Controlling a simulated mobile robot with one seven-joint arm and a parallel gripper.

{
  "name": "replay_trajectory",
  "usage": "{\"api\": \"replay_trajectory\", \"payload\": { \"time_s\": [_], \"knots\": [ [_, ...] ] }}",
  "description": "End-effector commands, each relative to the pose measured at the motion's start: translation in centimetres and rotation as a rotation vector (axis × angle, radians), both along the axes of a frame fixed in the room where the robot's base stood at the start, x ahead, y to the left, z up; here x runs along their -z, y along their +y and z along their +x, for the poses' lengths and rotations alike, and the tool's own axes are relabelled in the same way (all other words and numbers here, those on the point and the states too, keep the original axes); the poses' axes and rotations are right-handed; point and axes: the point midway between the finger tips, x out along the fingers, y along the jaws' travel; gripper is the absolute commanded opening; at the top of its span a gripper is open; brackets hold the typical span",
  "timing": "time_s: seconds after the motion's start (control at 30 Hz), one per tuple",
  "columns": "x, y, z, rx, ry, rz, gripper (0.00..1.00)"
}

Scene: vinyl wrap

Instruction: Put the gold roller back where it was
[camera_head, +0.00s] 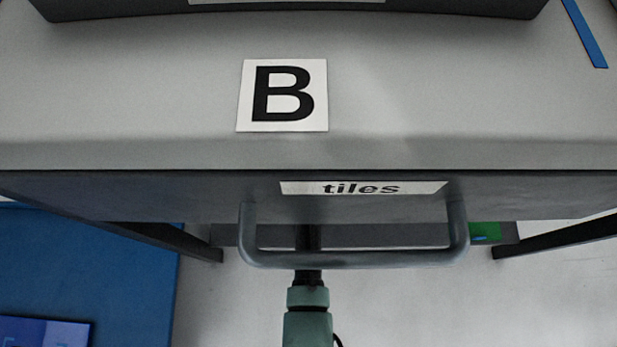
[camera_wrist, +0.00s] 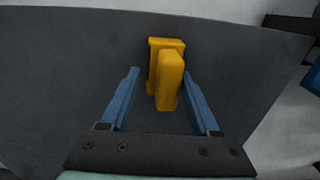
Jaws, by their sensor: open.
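In the wrist view, a yellow-gold blocky piece (camera_wrist: 170,80) sits against a broad dark grey surface (camera_wrist: 70,75). It looks like one block standing out in front of another; I cannot tell whether it is the gold roller. My gripper (camera_wrist: 161,74) is open, with one blue finger on each side of the piece and a visible gap at the left finger. Whether the right finger touches it is unclear. In the head view my gripper is hidden by the table edge and drawer front. No object clearly recognisable as a roller shows there.
In the head view, a grey tabletop (camera_head: 450,95) carries a card marked B (camera_head: 284,95) and a blue strip (camera_head: 586,35). A drawer labelled "tiles" (camera_head: 364,188) has a grey handle (camera_head: 355,260) jutting out above my arm. A blue panel (camera_head: 90,265) lies lower left.

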Motion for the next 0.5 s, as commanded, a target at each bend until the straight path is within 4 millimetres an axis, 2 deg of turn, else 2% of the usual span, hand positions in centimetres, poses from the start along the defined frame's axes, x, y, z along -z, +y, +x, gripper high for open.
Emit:
{"api": "replay_trajectory", "payload": {
  "time_s": [0.3,0.5],
  "knots": [
    [-7.1,0.0,0.1,0.0,-0.002,0.0,0.62],
    [-10.8,0.0,0.1,0.0,-0.003,0.0,0.62]
  ]
}}
